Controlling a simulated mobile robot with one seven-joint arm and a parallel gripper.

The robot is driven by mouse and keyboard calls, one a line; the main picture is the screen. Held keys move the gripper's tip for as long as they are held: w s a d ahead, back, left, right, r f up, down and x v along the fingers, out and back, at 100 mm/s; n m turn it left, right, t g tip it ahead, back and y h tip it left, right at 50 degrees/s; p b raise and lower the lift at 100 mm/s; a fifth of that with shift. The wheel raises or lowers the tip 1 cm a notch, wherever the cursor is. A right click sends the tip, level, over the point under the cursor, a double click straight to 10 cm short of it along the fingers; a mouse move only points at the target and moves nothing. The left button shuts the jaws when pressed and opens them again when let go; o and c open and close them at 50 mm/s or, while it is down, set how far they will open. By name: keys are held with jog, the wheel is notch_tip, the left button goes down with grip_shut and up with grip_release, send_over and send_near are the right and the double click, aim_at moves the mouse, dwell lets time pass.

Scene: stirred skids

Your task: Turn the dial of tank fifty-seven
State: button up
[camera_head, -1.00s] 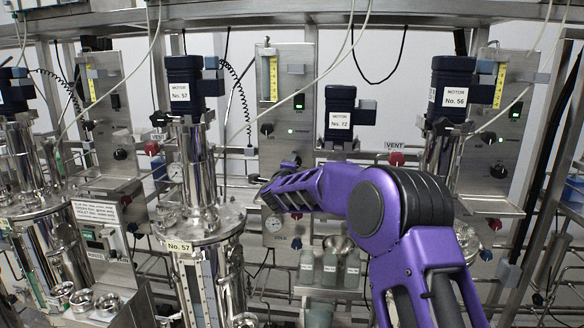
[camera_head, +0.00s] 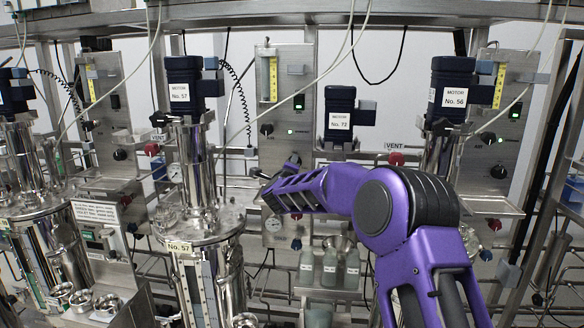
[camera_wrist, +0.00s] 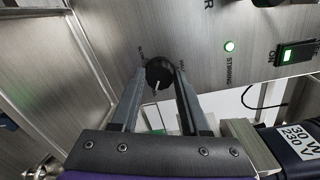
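Tank fifty-seven (camera_head: 178,262) is a steel vessel left of centre with a "No. 57" label; its dark motor (camera_head: 184,85) stands above it. A steel control panel (camera_head: 284,72) stands just right of it. In the wrist view, a round black dial (camera_wrist: 160,73) with a pale mark sits on a brushed steel panel. My gripper (camera_wrist: 161,78) has one finger on each side of this dial. The fingers look apart, with a thin gap; contact cannot be told. In the head view my gripper (camera_head: 267,179) is at the panel's lower part and hides the dial.
A lit green lamp (camera_wrist: 229,47) marked "STIRRING" and a green switch (camera_wrist: 298,52) are on the same panel. Motor 72 (camera_head: 339,115) stands right of the panel and motor 56 (camera_head: 452,92) farther right. Hoses hang above. Bottles (camera_head: 330,270) stand below my arm.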

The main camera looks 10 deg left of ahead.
jog(key=o, duration=0.4)
jog(key=shift+o, duration=0.2)
jog(key=shift+s, duration=0.1)
jog(key=s, duration=1.7)
jog(key=shift+r, duration=0.4)
jog(key=shift+s+a, duration=0.1)
